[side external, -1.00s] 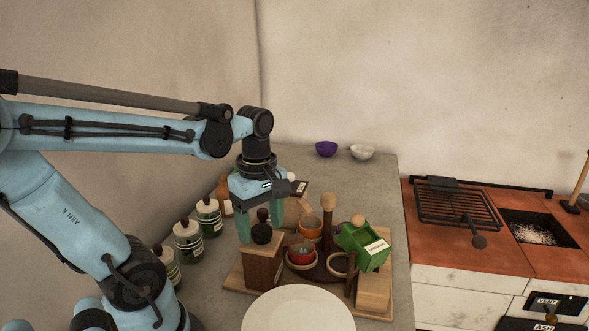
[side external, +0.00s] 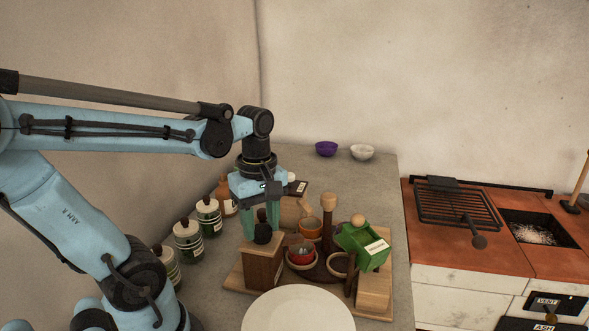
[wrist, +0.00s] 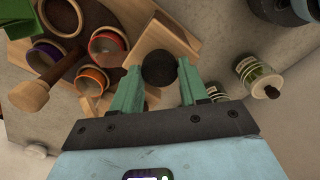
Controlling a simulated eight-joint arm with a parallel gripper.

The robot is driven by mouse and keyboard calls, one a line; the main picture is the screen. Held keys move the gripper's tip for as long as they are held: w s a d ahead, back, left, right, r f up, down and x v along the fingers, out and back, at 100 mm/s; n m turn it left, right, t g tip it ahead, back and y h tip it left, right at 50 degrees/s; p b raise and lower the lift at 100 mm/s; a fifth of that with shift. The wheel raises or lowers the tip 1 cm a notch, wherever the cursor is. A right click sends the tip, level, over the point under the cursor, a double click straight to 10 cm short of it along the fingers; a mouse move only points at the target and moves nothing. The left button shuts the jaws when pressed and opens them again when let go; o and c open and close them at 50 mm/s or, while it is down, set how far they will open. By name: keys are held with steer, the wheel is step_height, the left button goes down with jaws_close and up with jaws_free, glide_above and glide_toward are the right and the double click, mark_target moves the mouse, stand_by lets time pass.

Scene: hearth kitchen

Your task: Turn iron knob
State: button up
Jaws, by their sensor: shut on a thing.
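The dark round iron knob (side external: 262,233) sits on top of an upright brown wooden box (side external: 262,268) with a pale top. My gripper (side external: 260,226) points down over the box, its green fingers on either side of the knob and shut on it. In the wrist view the knob (wrist: 159,67) shows between the two green fingertips, with the pale box top (wrist: 153,38) behind it. The fingers hide part of the knob's sides.
A wooden board holds the box, an orange cup (side external: 311,229), a red cup (side external: 301,255), wooden posts and a green tilted container (side external: 362,246). A white plate (side external: 298,312) lies in front. Striped jars (side external: 188,241) stand left. Bowls (side external: 326,149) sit at the back.

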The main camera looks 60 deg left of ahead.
mark_target(262, 228)
steer(key=m, duration=1.2)
steer(key=shift+m, duration=2.2)
steer(key=o, duration=1.1)
steer(key=shift+c, duration=0.2)
step_height(262, 228, up, 12)
